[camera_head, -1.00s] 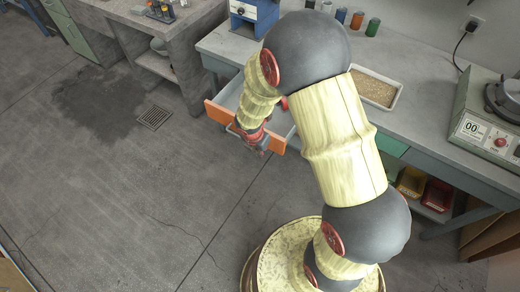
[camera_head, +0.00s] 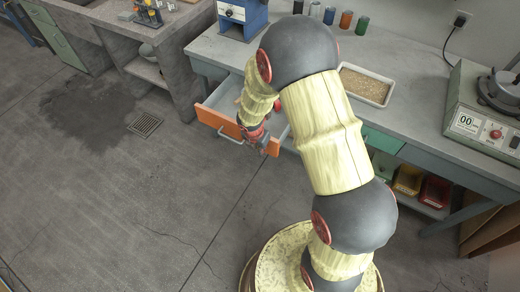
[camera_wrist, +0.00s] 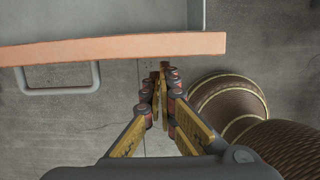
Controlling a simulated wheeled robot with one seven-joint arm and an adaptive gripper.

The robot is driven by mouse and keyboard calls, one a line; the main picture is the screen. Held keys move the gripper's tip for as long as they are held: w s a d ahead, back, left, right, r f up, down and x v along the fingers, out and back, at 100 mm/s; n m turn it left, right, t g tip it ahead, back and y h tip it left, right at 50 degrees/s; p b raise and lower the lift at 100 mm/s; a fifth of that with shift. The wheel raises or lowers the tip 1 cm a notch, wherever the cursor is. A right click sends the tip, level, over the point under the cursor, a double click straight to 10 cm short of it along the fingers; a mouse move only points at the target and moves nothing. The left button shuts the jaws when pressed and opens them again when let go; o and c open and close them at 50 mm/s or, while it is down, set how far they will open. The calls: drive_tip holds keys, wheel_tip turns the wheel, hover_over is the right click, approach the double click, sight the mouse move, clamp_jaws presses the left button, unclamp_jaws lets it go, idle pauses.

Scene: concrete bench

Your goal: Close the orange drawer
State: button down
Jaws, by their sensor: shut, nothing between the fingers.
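The orange drawer (camera_head: 222,124) stands pulled out from the bench, its grey inside partly showing. In the wrist view its orange front (camera_wrist: 110,48) runs across the top, with the grey bar handle (camera_wrist: 62,91) below it at left. My gripper (camera_head: 268,148) is at the outer side of the front, near its right end, and hides part of it. In the wrist view my gripper (camera_wrist: 160,70) is shut and empty, its tips just short of the front, right of the handle. I cannot tell whether they touch it.
The grey bench (camera_head: 300,50) carries a blue machine (camera_head: 242,17), several jars, a tray of grains (camera_head: 365,86) and a device with a red button (camera_head: 485,125). A green drawer (camera_head: 382,141) and coloured bins (camera_head: 408,180) are to the right. The floor left of the drawer is clear.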

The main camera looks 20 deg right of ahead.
drive_tip(key=w+d+p, duration=0.5)
drive_tip(key=d+p, duration=0.2)
drive_tip(key=w+d+p, duration=0.5)
drive_tip(key=d+p, duration=0.1)
drive_tip(key=d, duration=0.1)
drive_tip(key=w+d+p, duration=0.6)
drive_tip(key=d+p, duration=0.1)
drive_tip(key=d, duration=0.1)
drive_tip(key=shift+p, duration=0.3)
drive_tip(key=shift+w+d+r, duration=0.1)
